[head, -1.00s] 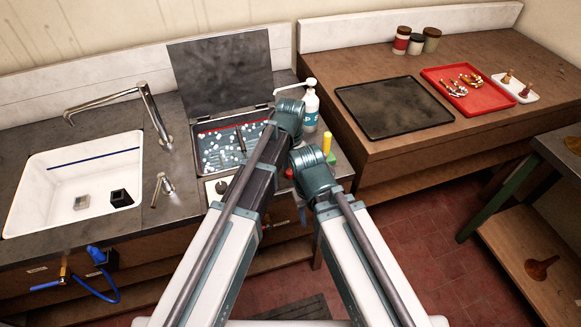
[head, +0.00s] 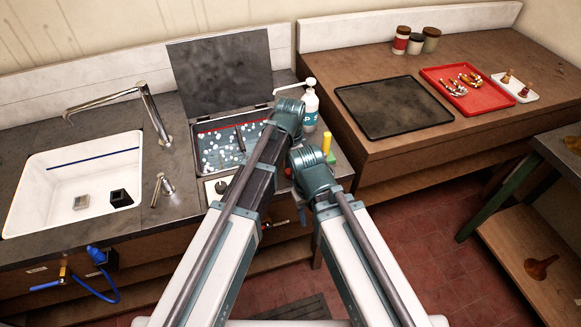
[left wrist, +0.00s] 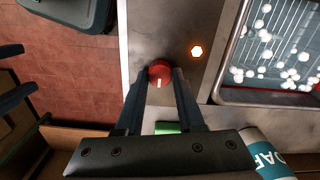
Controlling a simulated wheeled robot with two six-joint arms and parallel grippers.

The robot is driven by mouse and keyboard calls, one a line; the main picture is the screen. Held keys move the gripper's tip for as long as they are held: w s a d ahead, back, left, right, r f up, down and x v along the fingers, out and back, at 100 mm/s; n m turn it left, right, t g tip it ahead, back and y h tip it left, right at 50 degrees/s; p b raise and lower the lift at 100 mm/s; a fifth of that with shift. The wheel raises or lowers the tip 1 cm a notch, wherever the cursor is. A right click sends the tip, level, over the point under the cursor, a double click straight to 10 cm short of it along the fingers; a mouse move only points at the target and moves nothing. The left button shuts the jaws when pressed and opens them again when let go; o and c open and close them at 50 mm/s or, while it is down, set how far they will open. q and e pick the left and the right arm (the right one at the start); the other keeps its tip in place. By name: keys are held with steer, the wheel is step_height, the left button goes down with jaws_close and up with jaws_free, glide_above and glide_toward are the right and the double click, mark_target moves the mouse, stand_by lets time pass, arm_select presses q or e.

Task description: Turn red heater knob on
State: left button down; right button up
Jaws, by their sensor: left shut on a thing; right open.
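The red heater knob (left wrist: 160,72) sits on the metal panel in the left wrist view, its white mark pointing toward my gripper. My left gripper (left wrist: 160,76) is shut on the knob, one finger on each side. A small indicator (left wrist: 196,51) beside the knob glows orange-white. In the head view my arms cover most of this area, and the left fingers are hidden. My right gripper (left wrist: 28,70) shows at the left edge of the left wrist view, open and empty, over the red floor.
A bath (head: 205,178) with many white balls and a raised lid (head: 222,75) lies beside the panel. A soap bottle (head: 310,108) and a yellow-green object (head: 327,145) stand close to my arms. A sink (head: 40,180) is at left.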

arm_select(q)
steer(key=c, duration=0.5)
jaws_free()
step_height(320, 180, up, 14)
steer(key=p, duration=1.4)
steer(key=shift+f, duration=0.1)
steer(key=shift+a, duration=0.1)
